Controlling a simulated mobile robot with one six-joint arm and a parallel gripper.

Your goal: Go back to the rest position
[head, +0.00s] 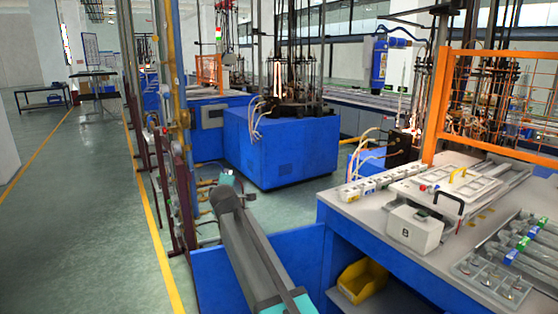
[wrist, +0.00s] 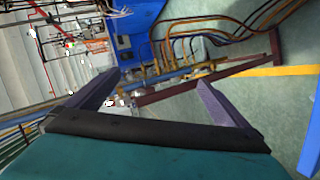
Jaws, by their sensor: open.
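My gripper (wrist: 160,82) shows in the wrist view with its two dark fingers spread wide apart. Nothing is between the fingers. Beyond them are the green floor, dark red posts and pipework, seen tilted. In the head view my grey and teal arm reaches up from the bottom middle, in front of the blue bench. The gripper's fingers cannot be made out there.
A workbench (head: 340,205) with a white box (head: 414,228), trays and an orange guard frame (head: 500,60) stands at right. A yellow bin (head: 362,281) sits below it. A blue machine (head: 280,150) stands behind. The left floor (head: 90,220) is clear.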

